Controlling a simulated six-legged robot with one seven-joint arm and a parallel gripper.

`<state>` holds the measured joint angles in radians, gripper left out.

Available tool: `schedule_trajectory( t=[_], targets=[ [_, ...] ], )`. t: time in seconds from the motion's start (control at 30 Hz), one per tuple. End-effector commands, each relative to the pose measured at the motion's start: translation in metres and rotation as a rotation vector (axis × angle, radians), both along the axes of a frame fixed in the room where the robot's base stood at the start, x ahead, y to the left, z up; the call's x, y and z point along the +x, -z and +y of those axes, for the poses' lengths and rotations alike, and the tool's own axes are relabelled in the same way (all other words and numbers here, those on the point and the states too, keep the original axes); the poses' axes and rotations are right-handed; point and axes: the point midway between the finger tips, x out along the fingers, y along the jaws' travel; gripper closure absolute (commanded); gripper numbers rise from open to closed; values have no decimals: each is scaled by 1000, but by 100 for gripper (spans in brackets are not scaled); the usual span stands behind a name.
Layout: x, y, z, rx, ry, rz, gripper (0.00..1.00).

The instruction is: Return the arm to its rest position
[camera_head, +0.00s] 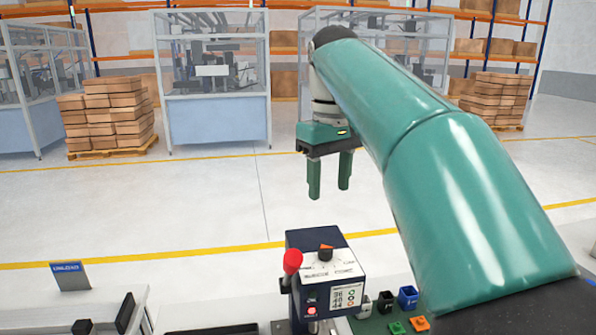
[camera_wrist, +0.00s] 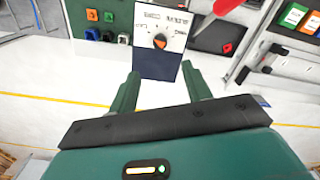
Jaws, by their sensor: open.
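My gripper (camera_head: 329,177) hangs from my teal arm, fingers pointing down, in the head camera view. Its two green fingers are apart with nothing between them. It is above and a little behind a dark blue control box (camera_head: 327,265), clear of it. The box has a dial with an orange pointer, a small display and a red-knobbed lever (camera_head: 292,262) on its left side. In the wrist view my gripper (camera_wrist: 165,85) shows its open fingers, with the box (camera_wrist: 160,40) beyond them and the red knob (camera_wrist: 228,6) at the top edge.
Small coloured blocks, among them a blue one (camera_head: 408,297) and an orange one (camera_head: 419,323), sit on a green board right of the box. A blue sign (camera_head: 70,275) stands at left. Pallets of cartons (camera_head: 110,115) and glazed machine cells are far back. Open floor lies between.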

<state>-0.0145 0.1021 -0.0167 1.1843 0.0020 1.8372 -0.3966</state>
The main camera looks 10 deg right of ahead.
Motion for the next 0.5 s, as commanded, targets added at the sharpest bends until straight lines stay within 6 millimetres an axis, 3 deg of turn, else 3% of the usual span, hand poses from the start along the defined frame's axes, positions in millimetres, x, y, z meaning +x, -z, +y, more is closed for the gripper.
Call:
schedule_trajectory(
  t=[0.27, 0.5],
  targets=[
    [-52, 39, -1, 12, 109, -133, 51],
    [-108, 102, -1, 37, 224, -272, 51]
  ],
)
